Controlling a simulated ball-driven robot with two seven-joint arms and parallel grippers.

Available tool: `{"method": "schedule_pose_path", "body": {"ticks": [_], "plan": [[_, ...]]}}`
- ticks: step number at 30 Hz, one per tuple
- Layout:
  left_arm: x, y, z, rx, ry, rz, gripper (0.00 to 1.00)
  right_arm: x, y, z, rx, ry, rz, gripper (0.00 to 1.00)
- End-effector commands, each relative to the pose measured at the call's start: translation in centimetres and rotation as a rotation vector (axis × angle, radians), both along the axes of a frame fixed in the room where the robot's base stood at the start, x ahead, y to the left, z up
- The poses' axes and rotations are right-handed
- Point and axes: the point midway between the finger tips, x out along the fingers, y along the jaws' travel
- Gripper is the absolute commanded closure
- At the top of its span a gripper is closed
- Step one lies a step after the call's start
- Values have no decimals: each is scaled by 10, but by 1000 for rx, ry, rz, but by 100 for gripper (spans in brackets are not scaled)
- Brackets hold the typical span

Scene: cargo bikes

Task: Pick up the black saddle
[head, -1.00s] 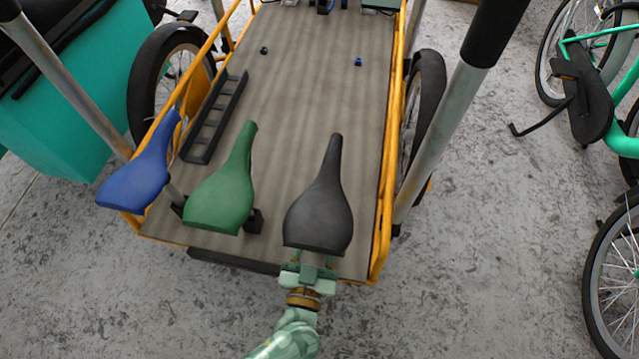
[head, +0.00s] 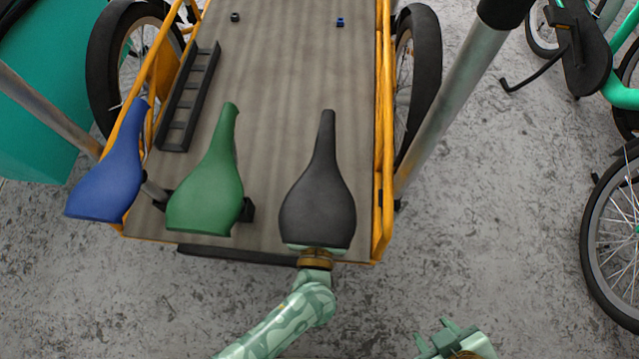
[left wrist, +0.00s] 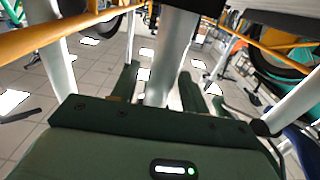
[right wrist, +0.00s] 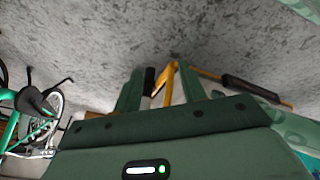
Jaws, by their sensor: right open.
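The black saddle (head: 318,205) is at the right of a row of saddles over the near end of a cargo bed, its nose pointing away from me. My left gripper (head: 316,246) is at the saddle's wide rear edge, its fingers hidden beneath it in the head view. In the left wrist view, its fingers (left wrist: 158,80) stand apart, with a silver post (left wrist: 172,55) showing between them; I cannot tell whether they touch it. My right gripper (head: 437,333) is open and empty at the bottom right, over the floor, apart from the saddle.
A green saddle (head: 207,190) and a blue saddle (head: 108,188) stand to the left. The cargo bed (head: 280,60) has an orange rail (head: 384,120) on the right. A slanting metal tube (head: 440,120) rises beyond it. Bicycles stand at the far right.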

Motion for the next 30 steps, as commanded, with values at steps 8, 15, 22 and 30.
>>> {"method": "schedule_pose_path", "body": {"ticks": [8,15,22,30], "plan": [[0,0,1,-1,-3,0,100,0,0,0,-2,1,0,59],[0,0,2,0,-3,0,100,-2,-2,-2,-11,10,5,59],[1,3,16,0,-7,0,100,-15,-13,-6,-64,62,25,59],[0,11,43,-1,-11,2,100,-49,-47,-17,-201,204,67,59]]}}
